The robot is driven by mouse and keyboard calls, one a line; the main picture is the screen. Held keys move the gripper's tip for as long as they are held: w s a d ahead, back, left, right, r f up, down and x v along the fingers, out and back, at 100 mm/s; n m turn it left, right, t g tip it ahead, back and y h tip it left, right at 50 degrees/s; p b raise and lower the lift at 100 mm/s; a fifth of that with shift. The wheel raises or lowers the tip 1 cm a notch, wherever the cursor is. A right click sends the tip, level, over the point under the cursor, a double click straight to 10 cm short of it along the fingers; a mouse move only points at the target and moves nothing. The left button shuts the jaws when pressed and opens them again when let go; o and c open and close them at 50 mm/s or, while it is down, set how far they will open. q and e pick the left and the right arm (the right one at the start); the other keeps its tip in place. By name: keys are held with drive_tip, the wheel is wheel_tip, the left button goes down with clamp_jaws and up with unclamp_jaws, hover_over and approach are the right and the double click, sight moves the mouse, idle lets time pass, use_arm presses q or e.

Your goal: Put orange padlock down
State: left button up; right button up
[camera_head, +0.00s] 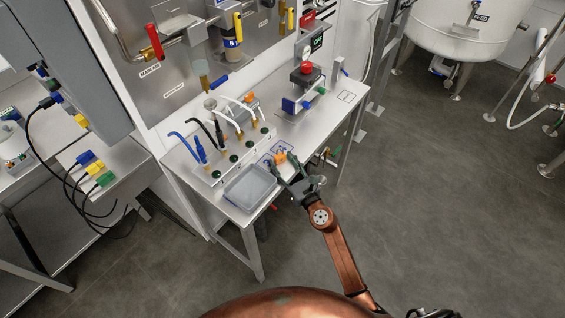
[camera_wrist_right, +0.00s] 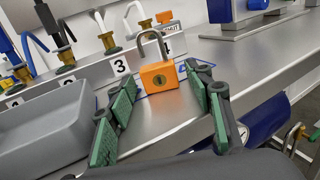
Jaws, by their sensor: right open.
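The orange padlock (camera_wrist_right: 159,77) stands upright on the steel table (camera_wrist_right: 205,70), its keyhole face toward the right wrist camera and its metal shackle on top. In the head view the padlock (camera_head: 280,157) is near the table's front edge, right of the grey tray. My right gripper (camera_wrist_right: 164,108) is open, its green-padded fingers on either side of the padlock with gaps between; the padlock is just beyond the fingertips. In the head view my right gripper (camera_head: 287,170) reaches in from the front. My left gripper is not in view.
A grey tray (camera_head: 230,203) sits left of the padlock. Behind it stands a white numbered rack (camera_head: 206,173) with several hoses and valves. A device with a red button (camera_head: 307,68) stands further right. Another orange padlock (camera_wrist_right: 164,17) shows behind. Padlocks hang below the table edge at right.

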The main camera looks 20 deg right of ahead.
drive_tip(key=shift+r, duration=0.15)
drive_tip(key=shift+s+d, duration=0.1)
drive_tip(key=shift+s, duration=0.2)
drive_tip(key=v, duration=1.1)
drive_tip(key=shift+s, duration=0.2)
